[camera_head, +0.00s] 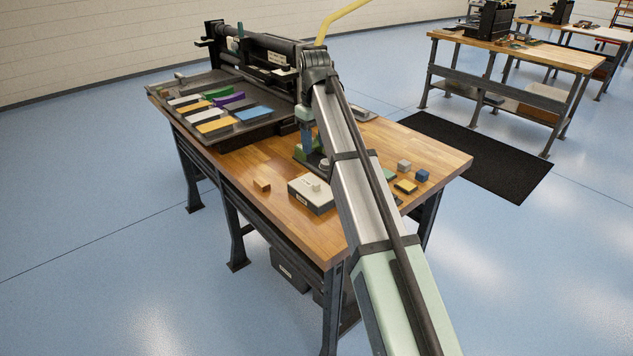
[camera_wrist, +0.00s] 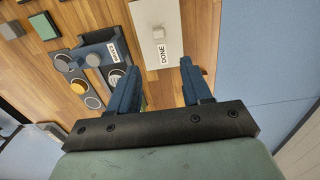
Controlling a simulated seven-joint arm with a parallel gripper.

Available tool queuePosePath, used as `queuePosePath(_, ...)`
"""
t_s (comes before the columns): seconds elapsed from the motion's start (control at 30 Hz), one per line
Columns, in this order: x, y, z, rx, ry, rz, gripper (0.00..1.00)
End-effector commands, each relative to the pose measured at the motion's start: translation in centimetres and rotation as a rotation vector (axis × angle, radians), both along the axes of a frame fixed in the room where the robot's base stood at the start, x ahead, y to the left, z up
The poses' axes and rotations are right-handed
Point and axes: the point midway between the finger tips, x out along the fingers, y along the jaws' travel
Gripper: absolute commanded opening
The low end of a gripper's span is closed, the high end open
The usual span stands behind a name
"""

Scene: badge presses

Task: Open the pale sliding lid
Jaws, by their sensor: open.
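The pale lid (camera_head: 311,187) lies flat on top of a box near the front edge of the wooden bench, with a small pale knob (camera_head: 316,188) on it. In the wrist view the lid (camera_wrist: 178,16) shows at the top centre with its knob (camera_wrist: 158,33). The box bears a label reading DONE (camera_wrist: 164,54). My gripper (camera_wrist: 159,72) is open and empty, its two blue fingers apart and pointing toward the box. In the head view its blue fingers (camera_head: 307,141) are above the bench, behind the box and apart from the lid.
A fixture with round wells (camera_wrist: 85,72) stands beside the box. A small wooden block (camera_head: 262,185) lies left of the box. Small blocks, one blue (camera_head: 422,175), lie to the right. A dark tray (camera_head: 270,127) of coloured pieces and a press fill the back left.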

Motion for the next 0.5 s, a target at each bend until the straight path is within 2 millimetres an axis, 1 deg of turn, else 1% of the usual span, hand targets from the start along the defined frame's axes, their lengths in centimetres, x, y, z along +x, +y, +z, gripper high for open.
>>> queuePosePath(0.07, -0.2, -0.4, 0.0, 0.002, 0.002, -0.005, 0.49)
queuePosePath(0.17, -0.2, -0.5, -0.7, 0.002, 0.004, -0.006, 0.49)
queuePosePath(0.27, -0.3, -0.5, -2.0, 0.001, 0.004, -0.005, 0.49)
queuePosePath(0.5, -0.3, -0.5, -6.2, 0.001, 0.004, -0.005, 0.49)
